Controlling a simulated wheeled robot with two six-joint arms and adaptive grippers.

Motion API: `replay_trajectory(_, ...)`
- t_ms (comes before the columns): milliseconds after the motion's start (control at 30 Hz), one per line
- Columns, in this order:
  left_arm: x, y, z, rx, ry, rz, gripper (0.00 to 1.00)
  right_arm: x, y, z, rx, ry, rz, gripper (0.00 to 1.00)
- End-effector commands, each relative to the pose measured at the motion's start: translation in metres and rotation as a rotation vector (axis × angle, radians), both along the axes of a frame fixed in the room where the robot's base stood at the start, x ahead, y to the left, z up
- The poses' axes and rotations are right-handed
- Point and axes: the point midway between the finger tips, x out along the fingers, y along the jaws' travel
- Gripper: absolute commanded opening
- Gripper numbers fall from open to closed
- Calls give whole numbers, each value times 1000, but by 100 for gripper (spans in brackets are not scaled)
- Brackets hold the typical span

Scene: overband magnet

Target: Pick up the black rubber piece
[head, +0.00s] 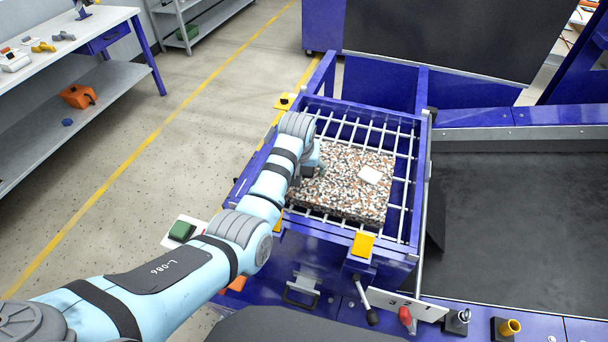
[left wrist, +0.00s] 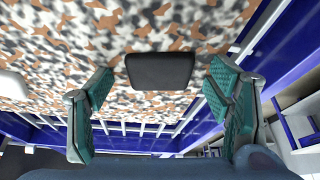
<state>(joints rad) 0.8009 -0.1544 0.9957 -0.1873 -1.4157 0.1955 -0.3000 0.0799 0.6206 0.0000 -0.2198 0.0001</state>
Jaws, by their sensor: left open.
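The black rubber piece (left wrist: 160,70) is a dark rounded block lying on a mottled brown, white and black slab (left wrist: 130,20). It shows in the left wrist view, between the fingertips and apart from both. My left gripper (left wrist: 163,84) is open, with its green ribbed fingers on either side of the piece. In the head view my left gripper (head: 314,168) is over the left part of the slab (head: 345,195), and the black piece is hidden behind my arm and gripper. My right gripper is not in view.
The slab lies on a metal bar grate (head: 402,165) inside a blue frame (head: 424,130). A white piece (head: 370,174) lies on the slab. A yellow block (head: 363,244) and a black lever (head: 365,303) are at the front edge. A dark belt (head: 520,220) is at right.

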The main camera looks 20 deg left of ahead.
Motion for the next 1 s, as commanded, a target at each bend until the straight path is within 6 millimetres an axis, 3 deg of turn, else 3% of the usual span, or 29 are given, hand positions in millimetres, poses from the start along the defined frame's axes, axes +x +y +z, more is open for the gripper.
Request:
replay_trajectory(67, 3, 0, -13, 0, 3, -2, 72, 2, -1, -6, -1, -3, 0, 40)
replay_trajectory(267, 4, -1, -12, -1, -1, -2, 72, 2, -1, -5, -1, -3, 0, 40)
replay_trajectory(600, 4, -1, -12, -1, 0, -3, 19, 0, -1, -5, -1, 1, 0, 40)
replay_trajectory(633, 4, -1, -12, -1, 0, -3, 17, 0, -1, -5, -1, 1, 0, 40)
replay_trajectory(867, 4, -1, -11, 0, 0, -2, 17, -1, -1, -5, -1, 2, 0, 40)
replay_trajectory(1000, 5, -1, 1, -1, -2, -2, 17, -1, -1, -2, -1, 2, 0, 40)
